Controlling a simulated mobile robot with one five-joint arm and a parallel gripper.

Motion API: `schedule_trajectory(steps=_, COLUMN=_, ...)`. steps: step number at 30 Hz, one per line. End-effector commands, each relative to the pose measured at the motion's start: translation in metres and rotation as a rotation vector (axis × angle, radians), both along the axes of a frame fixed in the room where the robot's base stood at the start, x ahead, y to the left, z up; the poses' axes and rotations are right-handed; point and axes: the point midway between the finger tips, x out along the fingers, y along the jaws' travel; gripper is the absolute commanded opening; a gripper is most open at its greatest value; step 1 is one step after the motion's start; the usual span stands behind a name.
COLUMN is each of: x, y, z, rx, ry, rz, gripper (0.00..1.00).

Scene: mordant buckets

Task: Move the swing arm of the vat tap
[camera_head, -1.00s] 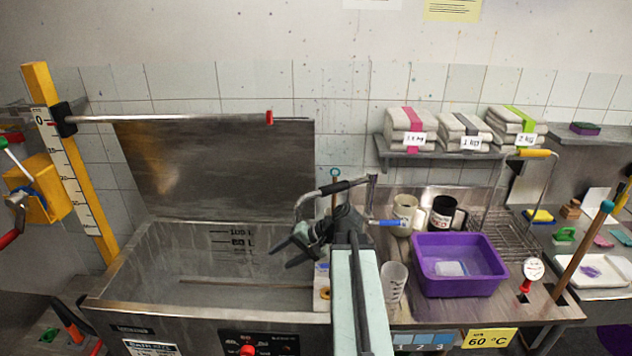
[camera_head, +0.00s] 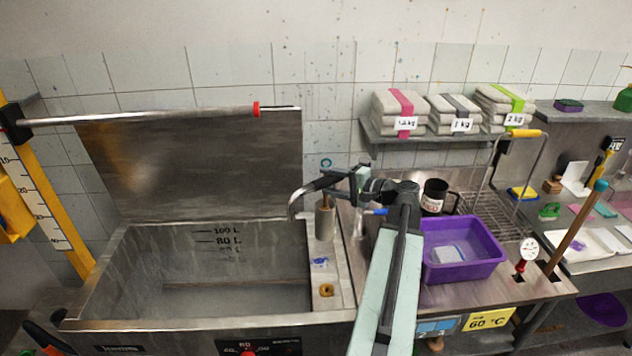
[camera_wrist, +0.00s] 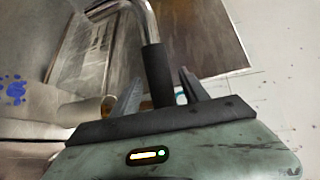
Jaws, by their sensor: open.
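The vat tap's swing arm (camera_head: 296,203) is a curved chrome pipe with a black sleeve (camera_head: 326,182), at the vat's right rear corner. In the wrist view the chrome bend (camera_wrist: 143,16) shows at the top and the black sleeve (camera_wrist: 158,76) runs down between my two fingers. My gripper (camera_head: 345,178) is at the sleeve in the head view. In the wrist view my gripper (camera_wrist: 160,90) is open, with one finger on each side of the sleeve and gaps visible. The sleeve's lower end is hidden behind my gripper body.
The open steel vat (camera_head: 190,297) lies left of the tap. A steel post (camera_head: 325,222) stands just below the sleeve. A purple basin (camera_head: 462,272) and a dark mug (camera_head: 437,197) stand right of my arm. A red-tipped bar (camera_head: 150,115) spans above the vat.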

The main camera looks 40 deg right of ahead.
Motion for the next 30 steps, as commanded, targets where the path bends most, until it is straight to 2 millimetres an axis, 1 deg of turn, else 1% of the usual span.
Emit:
schedule_trajectory(steps=1, x=0.010, y=0.003, z=-0.004, rx=0.001, ry=0.000, rz=0.004, gripper=0.52)
schedule_trajectory(steps=3, x=0.022, y=0.006, z=-0.006, rx=0.001, ry=0.001, rz=0.004, gripper=0.52)
schedule_trajectory(steps=6, x=0.033, y=0.008, z=-0.007, rx=0.001, ry=0.001, rz=0.005, gripper=0.52)
schedule_trajectory(steps=9, x=0.038, y=0.010, z=-0.007, rx=0.001, ry=0.001, rz=0.004, gripper=0.52)
schedule_trajectory(steps=16, x=0.039, y=0.011, z=-0.007, rx=0.001, ry=0.001, rz=0.004, gripper=0.52)
schedule_trajectory(steps=17, x=0.039, y=0.011, z=-0.007, rx=0.001, ry=0.001, rz=0.004, gripper=0.44)
schedule_trajectory(steps=18, x=0.039, y=0.011, z=-0.007, rx=0.001, ry=0.001, rz=0.004, gripper=0.33)
schedule_trajectory(steps=20, x=0.039, y=0.011, z=-0.007, rx=0.001, ry=0.001, rz=0.004, gripper=0.16)
schedule_trajectory(steps=21, x=0.039, y=0.011, z=-0.007, rx=0.000, ry=0.001, rz=0.004, gripper=0.05)
schedule_trajectory(steps=22, x=0.039, y=0.011, z=-0.007, rx=0.000, ry=0.001, rz=0.004, gripper=0.00)
schedule_trajectory(steps=30, x=0.039, y=0.011, z=-0.007, rx=0.000, ry=0.002, rz=0.005, gripper=0.00)
